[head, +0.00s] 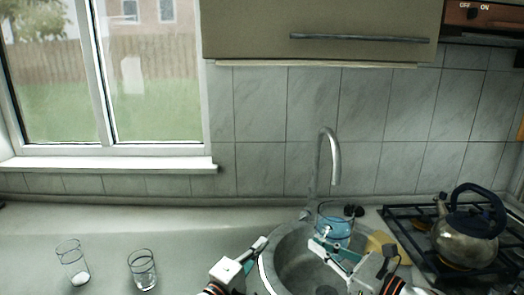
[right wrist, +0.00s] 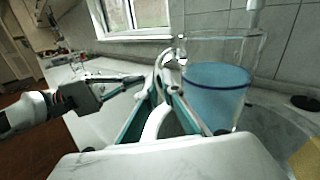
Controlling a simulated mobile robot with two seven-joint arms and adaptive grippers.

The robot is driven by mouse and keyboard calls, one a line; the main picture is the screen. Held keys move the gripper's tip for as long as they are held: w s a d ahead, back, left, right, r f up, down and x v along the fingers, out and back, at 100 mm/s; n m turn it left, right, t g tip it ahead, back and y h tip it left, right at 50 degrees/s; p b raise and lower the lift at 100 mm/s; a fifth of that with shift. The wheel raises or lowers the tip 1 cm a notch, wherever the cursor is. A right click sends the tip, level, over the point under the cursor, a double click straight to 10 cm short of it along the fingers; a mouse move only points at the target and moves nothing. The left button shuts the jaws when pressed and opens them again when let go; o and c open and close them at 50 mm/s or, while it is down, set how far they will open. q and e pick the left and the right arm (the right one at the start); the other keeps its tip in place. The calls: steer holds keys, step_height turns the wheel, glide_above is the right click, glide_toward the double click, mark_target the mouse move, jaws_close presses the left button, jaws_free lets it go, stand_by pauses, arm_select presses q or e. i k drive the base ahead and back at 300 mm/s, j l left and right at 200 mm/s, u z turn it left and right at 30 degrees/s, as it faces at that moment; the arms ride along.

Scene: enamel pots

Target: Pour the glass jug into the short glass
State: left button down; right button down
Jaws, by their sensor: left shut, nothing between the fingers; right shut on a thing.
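The glass jug (head: 336,227) is clear with blue liquid in it and is held over the sink. It looks close to upright in the right wrist view (right wrist: 217,95). My right gripper (head: 320,244) is shut on the jug's near side; its fingers also show in the right wrist view (right wrist: 166,78). The exact grip on the jug is partly hidden. The short glass (head: 143,268) stands upright on the counter at the left, with no blue liquid visible in it. My left gripper (head: 260,246) is shut and empty by the sink's left rim, between glass and jug.
A taller clear glass (head: 70,258) stands left of the short glass. The sink (head: 270,262) and its tall tap (head: 334,155) are around the jug. A kettle (head: 465,245) sits on the hob at right. The counter (head: 195,258) between short glass and sink is clear.

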mark_target(144, 270)
steer(key=k+j, duration=0.8)
